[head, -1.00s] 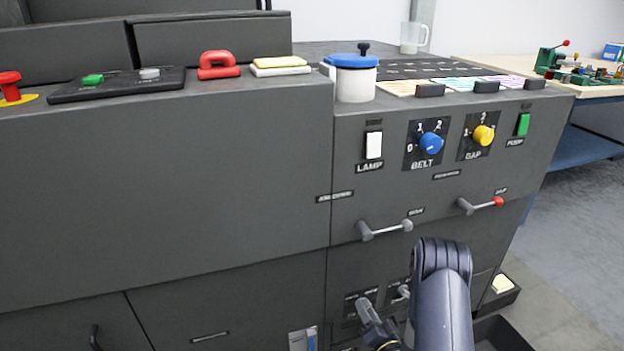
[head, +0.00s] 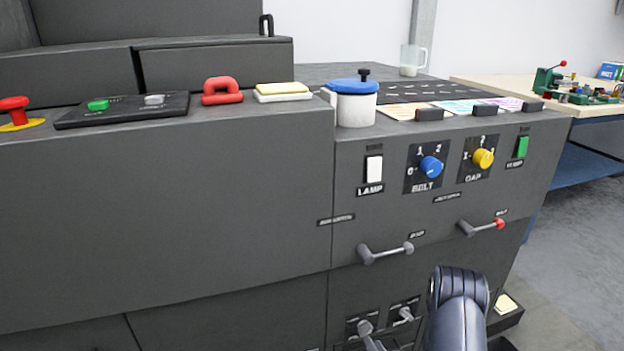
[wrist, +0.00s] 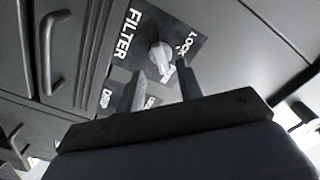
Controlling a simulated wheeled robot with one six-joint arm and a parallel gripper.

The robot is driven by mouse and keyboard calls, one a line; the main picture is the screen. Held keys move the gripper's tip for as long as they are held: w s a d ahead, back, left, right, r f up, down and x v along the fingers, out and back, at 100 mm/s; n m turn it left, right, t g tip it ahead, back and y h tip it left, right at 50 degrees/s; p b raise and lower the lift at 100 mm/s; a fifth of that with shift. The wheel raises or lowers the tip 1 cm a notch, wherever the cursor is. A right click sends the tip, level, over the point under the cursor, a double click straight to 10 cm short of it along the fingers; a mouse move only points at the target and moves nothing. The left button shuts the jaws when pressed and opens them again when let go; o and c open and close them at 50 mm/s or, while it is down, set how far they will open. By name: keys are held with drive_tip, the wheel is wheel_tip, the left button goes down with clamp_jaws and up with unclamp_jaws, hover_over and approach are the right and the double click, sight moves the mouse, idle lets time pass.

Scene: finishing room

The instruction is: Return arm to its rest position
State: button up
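My arm (head: 457,310) rises at the bottom of the head view, in front of the machine's control panel (head: 350,215). Beyond the fingertips is a grey knob (wrist: 161,55) on a dark plate lettered FILTER and LOCK. The knob shows between the fingers, and nothing appears held. Whether a fingertip touches the knob or plate I cannot tell.
Two levers (head: 385,252) (head: 482,228) stick out of the panel above my arm. Grey knobs (head: 364,328) sit low on it. A lidded white pot (head: 355,105) stands on top. A handle (wrist: 47,50) is left in the wrist view. Open floor (head: 580,255) lies at right.

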sight(367, 333)
drive_tip(key=v, duration=0.6)
drive_tip(key=b+x, duration=0.1)
drive_tip(key=x, duration=1)
drive_tip(key=shift+r, duration=0.1)
drive_tip(key=n+p, duration=0.3)
drive_tip(key=n, duration=0.3)
drive_tip(key=shift+s, duration=0.1)
drive_tip(key=n+p, duration=0.1)
drive_tip(key=n, duration=0.2)
drive_tip(key=shift+r+p, duration=0.1)
drive_tip(key=shift+p, duration=0.3)
drive_tip(key=shift+n+p, duration=0.65)
drive_tip(key=shift+n, duration=0.85)
